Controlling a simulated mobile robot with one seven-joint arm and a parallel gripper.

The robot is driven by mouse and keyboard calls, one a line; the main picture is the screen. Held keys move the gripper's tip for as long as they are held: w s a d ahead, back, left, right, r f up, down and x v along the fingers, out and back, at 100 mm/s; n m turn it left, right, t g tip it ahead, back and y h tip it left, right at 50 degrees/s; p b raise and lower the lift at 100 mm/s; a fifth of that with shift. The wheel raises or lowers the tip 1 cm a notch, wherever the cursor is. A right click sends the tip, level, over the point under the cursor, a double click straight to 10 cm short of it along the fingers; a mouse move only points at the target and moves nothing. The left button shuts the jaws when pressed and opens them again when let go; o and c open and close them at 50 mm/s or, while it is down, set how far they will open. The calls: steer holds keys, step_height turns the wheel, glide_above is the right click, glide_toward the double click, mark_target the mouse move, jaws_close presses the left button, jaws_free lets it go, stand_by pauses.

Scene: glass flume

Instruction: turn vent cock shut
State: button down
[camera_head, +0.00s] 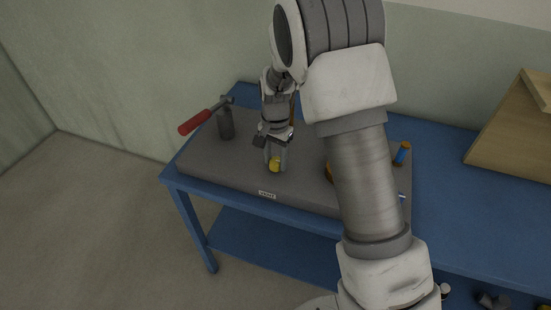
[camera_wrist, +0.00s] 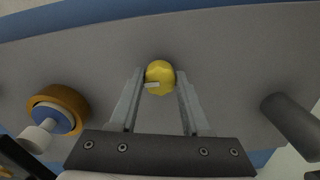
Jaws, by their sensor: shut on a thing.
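The vent cock is a small yellow knob (camera_head: 274,164) on the front part of the grey panel (camera_head: 225,172), just behind a small white label (camera_head: 267,195) whose lettering is too small to read surely. My gripper (camera_head: 275,162) points down over it, with one finger on either side. In the wrist view the yellow knob (camera_wrist: 160,77) sits between the two fingertips, and my gripper (camera_wrist: 160,85) is shut on it. A short pale mark shows on the knob's near face. My arm hides part of the panel's right side.
A lever with a red handle (camera_head: 195,122) on a dark post (camera_head: 226,124) stands left of my gripper. An orange and blue fitting (camera_wrist: 58,108) shows in the wrist view.

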mark_target(276, 161)
steer(key=shift+c, duration=1.9)
jaws_free()
step_height(276, 161, up, 18)
steer(key=p, duration=0.1)
steer(key=shift+f, duration=0.25)
